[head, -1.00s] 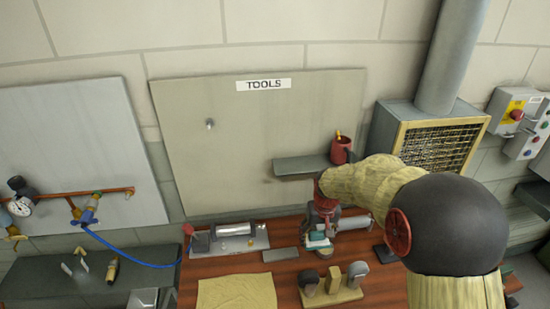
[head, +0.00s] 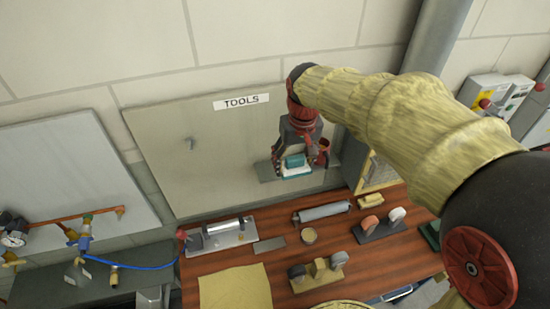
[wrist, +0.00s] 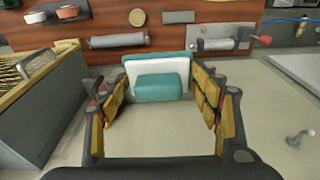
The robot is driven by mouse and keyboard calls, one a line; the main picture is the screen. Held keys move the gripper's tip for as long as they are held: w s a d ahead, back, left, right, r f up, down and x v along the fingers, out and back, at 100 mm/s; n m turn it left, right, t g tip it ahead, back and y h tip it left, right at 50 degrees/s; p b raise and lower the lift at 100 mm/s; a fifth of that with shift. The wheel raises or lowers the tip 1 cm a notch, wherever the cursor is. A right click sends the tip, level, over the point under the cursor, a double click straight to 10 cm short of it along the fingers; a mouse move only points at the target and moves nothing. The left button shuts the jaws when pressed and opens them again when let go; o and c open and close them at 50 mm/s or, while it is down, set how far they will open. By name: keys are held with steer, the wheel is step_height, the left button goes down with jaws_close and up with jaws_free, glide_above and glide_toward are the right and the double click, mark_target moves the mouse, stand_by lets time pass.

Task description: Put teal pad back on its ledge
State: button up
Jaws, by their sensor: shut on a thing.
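The teal pad (head: 295,161) is a small teal block with a white layer and a teal layer beneath it. It also shows in the wrist view (wrist: 162,88), with the white layer behind the block. My gripper (head: 297,158) is shut on the pad, its fingers (wrist: 163,84) on either side.
The wooden bench below holds a grey roller (head: 322,212), a round tin (head: 309,236), a metal tray (head: 222,237), a yellow cloth (head: 236,289) and block stands with knobs (head: 380,227). A framed mesh vent (wrist: 35,65) stands close beside the gripper. A peg (head: 189,144) sticks out from the board.

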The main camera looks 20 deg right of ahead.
steer(key=w+f, duration=0.2)
steer(key=w, duration=0.2)
steer(key=w+a+f+p, duration=0.1)
steer(key=w+f, duration=0.2)
steer(key=w, duration=0.1)
steer(key=w+f+p, duration=0.1)
steer(key=w+f, duration=0.2)
steer(key=w, duration=0.1)
steer(key=shift+a+f, duration=0.2)
steer(key=shift+a, duration=0.05)
steer(key=shift+w+f+p, duration=0.35)
steer(key=shift+f, duration=1.8)
steer(key=shift+f, duration=0.15)
steer(key=o, duration=1.1)
